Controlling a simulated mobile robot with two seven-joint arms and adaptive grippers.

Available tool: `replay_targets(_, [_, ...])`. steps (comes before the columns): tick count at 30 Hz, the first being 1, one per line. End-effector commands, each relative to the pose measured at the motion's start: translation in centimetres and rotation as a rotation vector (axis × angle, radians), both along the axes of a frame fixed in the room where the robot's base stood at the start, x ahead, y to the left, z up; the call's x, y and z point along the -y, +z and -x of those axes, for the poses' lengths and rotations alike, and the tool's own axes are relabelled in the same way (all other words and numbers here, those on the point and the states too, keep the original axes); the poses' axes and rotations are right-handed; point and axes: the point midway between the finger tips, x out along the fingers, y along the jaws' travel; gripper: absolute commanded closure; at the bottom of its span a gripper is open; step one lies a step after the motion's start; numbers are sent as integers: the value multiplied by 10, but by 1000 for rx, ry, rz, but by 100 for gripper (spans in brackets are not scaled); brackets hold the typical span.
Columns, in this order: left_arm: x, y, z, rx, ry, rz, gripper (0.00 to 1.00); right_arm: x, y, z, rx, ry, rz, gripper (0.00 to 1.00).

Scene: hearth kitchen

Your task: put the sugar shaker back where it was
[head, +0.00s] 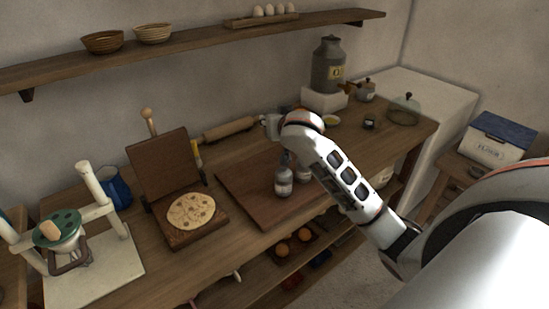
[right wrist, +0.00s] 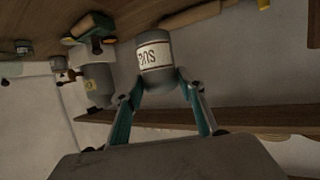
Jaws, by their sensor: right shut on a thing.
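The sugar shaker (right wrist: 155,58), a grey cylinder with a white label reading "SUG", is between the two fingers of my right gripper (right wrist: 158,82). The right wrist view is upside down, so the shaker is roughly upright. In the head view a grey shaker with a pale label (head: 284,182) shows over the wooden board (head: 247,192), just below my right wrist. A second similar shape (head: 303,173) beside it is partly hidden by my arm. My right gripper is mostly hidden there. I cannot tell whether the held shaker touches the board. My left gripper is out of view.
A tortilla press (head: 190,210) with a flatbread stands left of the board. A rolling pin (head: 228,129) lies behind. A metal urn (head: 328,65) on a white block and a glass dome (head: 405,108) stand at the back right. A shelf (head: 200,42) runs above.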

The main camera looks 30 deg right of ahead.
Motion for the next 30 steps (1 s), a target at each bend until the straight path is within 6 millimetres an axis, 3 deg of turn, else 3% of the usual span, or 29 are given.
replay_targets(3, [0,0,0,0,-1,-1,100,1,-31,1,-5,0,4,86])
replay_targets(9, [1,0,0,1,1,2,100,1,-74,0,-2,-1,3,86])
replay_targets(17, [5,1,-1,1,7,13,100,0,-98,0,1,-1,1,86])
replay_targets(24, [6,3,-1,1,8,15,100,1,-130,0,-1,-1,2,86])
replay_targets(30, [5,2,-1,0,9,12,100,0,-138,0,2,0,1,86])
